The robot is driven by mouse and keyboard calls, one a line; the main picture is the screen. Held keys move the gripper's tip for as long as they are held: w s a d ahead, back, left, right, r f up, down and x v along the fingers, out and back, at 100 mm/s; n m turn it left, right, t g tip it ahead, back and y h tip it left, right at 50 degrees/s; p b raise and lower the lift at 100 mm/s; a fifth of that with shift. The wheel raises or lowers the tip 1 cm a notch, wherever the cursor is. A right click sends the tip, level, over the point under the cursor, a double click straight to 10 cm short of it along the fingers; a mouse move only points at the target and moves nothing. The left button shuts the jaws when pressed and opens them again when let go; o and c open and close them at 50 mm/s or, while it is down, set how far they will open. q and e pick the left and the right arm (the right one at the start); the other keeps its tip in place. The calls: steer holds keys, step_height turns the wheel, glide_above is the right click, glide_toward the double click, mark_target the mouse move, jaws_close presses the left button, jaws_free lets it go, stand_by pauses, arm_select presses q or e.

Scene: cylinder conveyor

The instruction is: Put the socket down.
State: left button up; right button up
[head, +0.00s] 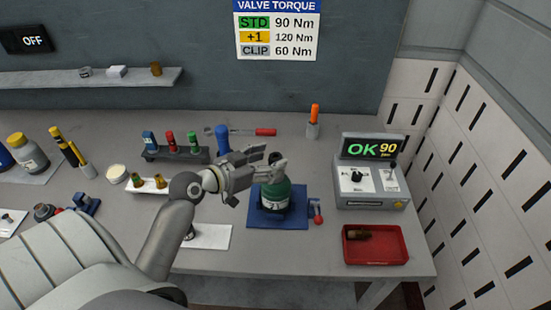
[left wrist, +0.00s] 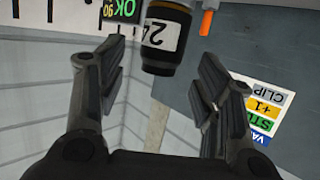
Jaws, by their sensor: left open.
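My left gripper (head: 277,163) is open, its fingers pointing right near the top of a green gas cylinder (head: 276,196) on a blue mat. In the left wrist view the gripper (left wrist: 160,75) has its fingers spread wide, nothing clamped between them. A dark-capped cylinder with a "24" label (left wrist: 164,40) shows beyond them, partly cut off. Short brass-coloured pieces (head: 160,182) stand on a white block at the left. My right gripper is not in view.
A tester (head: 371,188) reading "OK 90" stands behind the red tray. A dark rack (head: 176,153) with blue, red and green pieces stands behind my arm. A red-handled tool (head: 265,132) lies at the back. A small red-ended tool (head: 318,213) lies beside the blue mat (head: 262,222).

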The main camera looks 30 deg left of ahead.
mark_target(272, 159)
arm_select(q)
steer(key=shift+p+x, duration=0.4)
steer(key=shift+x, duration=1.25)
steer(key=shift+s+r, duration=0.1)
steer(key=shift+s, duration=0.1)
steer(key=c, duration=0.3)
steer(key=shift+w, duration=0.1)
steer(key=c, duration=0.7)
steer(key=shift+c, duration=0.9)
